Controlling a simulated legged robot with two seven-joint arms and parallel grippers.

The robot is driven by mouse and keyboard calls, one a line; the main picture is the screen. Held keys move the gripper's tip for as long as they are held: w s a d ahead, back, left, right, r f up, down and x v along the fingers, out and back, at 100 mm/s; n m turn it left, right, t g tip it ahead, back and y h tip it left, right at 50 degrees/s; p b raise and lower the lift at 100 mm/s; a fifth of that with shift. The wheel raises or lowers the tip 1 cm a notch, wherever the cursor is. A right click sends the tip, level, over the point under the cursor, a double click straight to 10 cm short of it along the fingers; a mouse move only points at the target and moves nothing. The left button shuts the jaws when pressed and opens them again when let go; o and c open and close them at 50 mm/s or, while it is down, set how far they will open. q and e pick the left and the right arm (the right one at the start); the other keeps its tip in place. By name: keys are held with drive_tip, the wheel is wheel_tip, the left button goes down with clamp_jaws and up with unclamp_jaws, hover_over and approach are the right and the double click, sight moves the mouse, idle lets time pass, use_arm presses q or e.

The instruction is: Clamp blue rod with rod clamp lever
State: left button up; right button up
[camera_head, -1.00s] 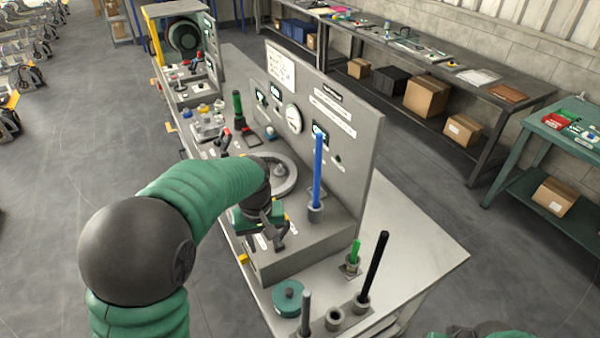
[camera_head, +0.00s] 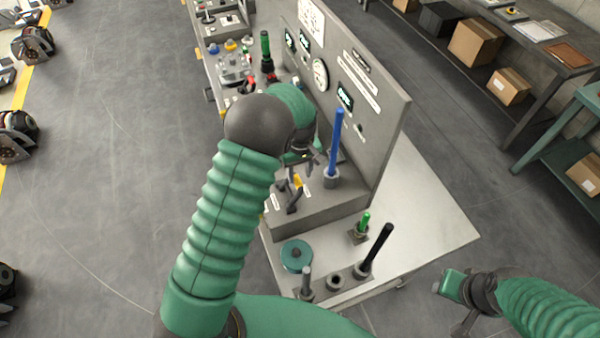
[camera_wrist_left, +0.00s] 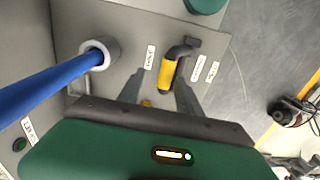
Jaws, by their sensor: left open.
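The blue rod (camera_head: 337,140) stands upright in a grey round holder (camera_head: 331,177) on the bench's raised block. In the left wrist view the blue rod (camera_wrist_left: 45,88) enters the holder ring (camera_wrist_left: 99,53) at left. The clamp lever, with a yellow grip (camera_head: 297,181) and dark end, sits left of the holder; its yellow grip (camera_wrist_left: 167,73) also shows in the left wrist view. My left gripper (camera_wrist_left: 160,96) is open, its fingers on both sides of the grip's near end; contact is unclear. My right gripper (camera_head: 452,298) is at lower right, away from the rod; its jaw state is unclear.
A grey upright panel (camera_head: 375,105) with gauges stands behind the rod. The bench's right corner (camera_head: 440,225) is clear.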

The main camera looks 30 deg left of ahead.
use_arm(q)
drive_tip(key=shift+s+f, duration=0.25)
drive_tip(key=shift+f, duration=0.2)
drive_tip(key=shift+s+a+f, duration=0.1)
drive_tip(key=shift+s+f, duration=0.05)
drive_tip(key=shift+s, duration=0.4)
drive_tip(key=shift+w+f, duration=0.2)
drive_tip(key=shift+w, duration=0.15)
drive_tip(key=c, duration=0.4)
clamp_jaws()
drive_tip(key=shift+r, duration=0.1)
use_arm(e)
drive_tip(key=shift+s+a+r, duration=0.2)
drive_tip(key=shift+s+r, duration=0.3)
drive_tip(key=shift+s, duration=0.05)
